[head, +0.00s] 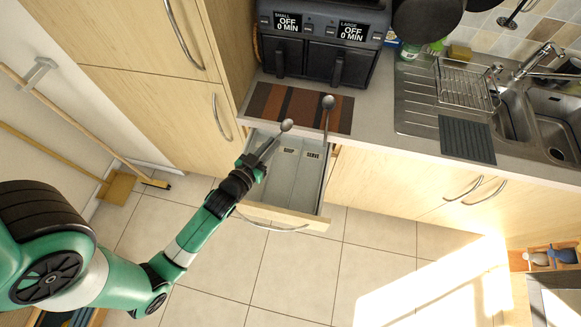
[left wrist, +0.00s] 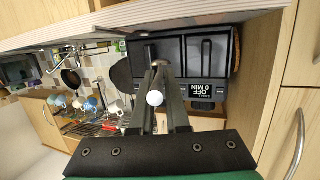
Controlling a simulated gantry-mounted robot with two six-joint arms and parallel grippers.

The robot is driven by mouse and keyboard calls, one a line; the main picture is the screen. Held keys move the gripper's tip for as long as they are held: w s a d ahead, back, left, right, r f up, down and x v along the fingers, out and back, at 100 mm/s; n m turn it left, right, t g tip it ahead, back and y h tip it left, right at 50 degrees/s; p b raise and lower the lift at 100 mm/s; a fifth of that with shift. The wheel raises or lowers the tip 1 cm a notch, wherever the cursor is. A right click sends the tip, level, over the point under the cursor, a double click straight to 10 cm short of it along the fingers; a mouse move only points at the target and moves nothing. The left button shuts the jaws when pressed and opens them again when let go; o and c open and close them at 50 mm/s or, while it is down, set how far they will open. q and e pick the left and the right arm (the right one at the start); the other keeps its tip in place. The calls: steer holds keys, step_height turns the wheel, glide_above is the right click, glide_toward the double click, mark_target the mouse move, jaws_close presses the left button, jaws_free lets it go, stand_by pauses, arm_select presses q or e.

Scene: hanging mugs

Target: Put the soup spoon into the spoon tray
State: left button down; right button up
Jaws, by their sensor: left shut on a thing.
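My left gripper (head: 265,150) is shut on a metal spoon (head: 287,125), which I take to be the soup spoon, above the left part of the open drawer. Its round bowl points up toward the counter. The wrist view shows a pale round end (left wrist: 154,98) between the fingers (left wrist: 158,112). The grey spoon tray (head: 292,182) lies in the drawer, with compartments labelled SOUP and SERVE. A second long spoon (head: 328,102) has its bowl over the striped mat and its handle down toward the drawer's right side. My right gripper is out of view.
The drawer front (head: 285,216) juts out over the tiled floor. A striped mat (head: 297,107) lies on the counter before a dark double-drawer fryer (head: 322,55). A sink (head: 553,125) and dish rack (head: 463,85) are at the right. The tray's lower area looks clear.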

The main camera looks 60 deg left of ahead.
arm_select(q)
step_height(320, 180, down, 6)
steer(key=b, duration=0.5)
steer(key=shift+b, duration=0.3)
steer(key=c, duration=0.8)
jaws_free()
steer(key=shift+c, duration=0.2)
steer(key=shift+s, duration=0.1)
steer(key=b+v, duration=0.4)
steer(key=v, duration=0.7)
steer(key=shift+s+b, duration=0.15)
steer(key=shift+b, duration=0.2)
steer(key=shift+d+r, duration=0.15)
